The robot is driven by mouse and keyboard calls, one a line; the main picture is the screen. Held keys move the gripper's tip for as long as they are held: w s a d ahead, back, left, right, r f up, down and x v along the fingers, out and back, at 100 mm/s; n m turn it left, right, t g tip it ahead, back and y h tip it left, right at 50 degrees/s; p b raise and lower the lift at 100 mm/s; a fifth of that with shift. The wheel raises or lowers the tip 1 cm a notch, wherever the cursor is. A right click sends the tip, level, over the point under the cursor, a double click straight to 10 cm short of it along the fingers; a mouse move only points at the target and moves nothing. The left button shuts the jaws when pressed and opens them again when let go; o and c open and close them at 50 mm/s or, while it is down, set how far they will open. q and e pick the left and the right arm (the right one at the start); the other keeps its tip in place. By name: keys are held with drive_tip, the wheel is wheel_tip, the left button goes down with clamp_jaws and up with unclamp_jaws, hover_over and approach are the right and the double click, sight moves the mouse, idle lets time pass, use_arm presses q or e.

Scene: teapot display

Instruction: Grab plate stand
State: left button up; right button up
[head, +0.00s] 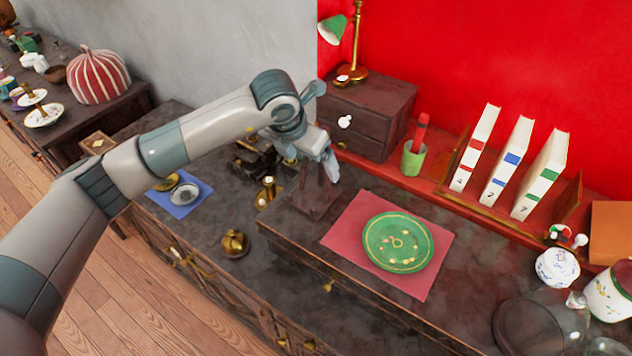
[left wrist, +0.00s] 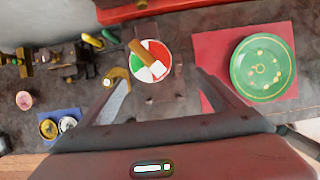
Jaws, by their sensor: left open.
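A dark brown wooden piece (head: 316,197), which looks like the plate stand, is on the dark counter just left of the red mat (head: 335,238). In the left wrist view the dark piece (left wrist: 158,108) shows between the fingers, partly covered by a round red, green and white disc (left wrist: 157,52). I cannot make out its full shape. A green plate (head: 398,242) lies flat on the mat and also shows in the left wrist view (left wrist: 263,62). My left gripper (head: 330,170) is open above the dark piece, apparently empty, its fingers (left wrist: 162,76) spread apart. My right gripper is out of view.
A small drawer cabinet (head: 367,115) with a lamp (head: 354,40) stands behind. A green pencil cup (head: 412,158) and several upright books (head: 507,160) are along the red wall. A brass bell (head: 235,243) is at the front. A glass dome (head: 540,325) is at right.

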use_arm(q)
drive_tip(key=shift+b+x, duration=0.5)
drive_tip(key=shift+x, duration=1.8)
drive_tip(key=shift+w+a, duration=0.1)
drive_tip(key=shift+c, duration=0.4)
drive_tip(key=c, duration=1.5)
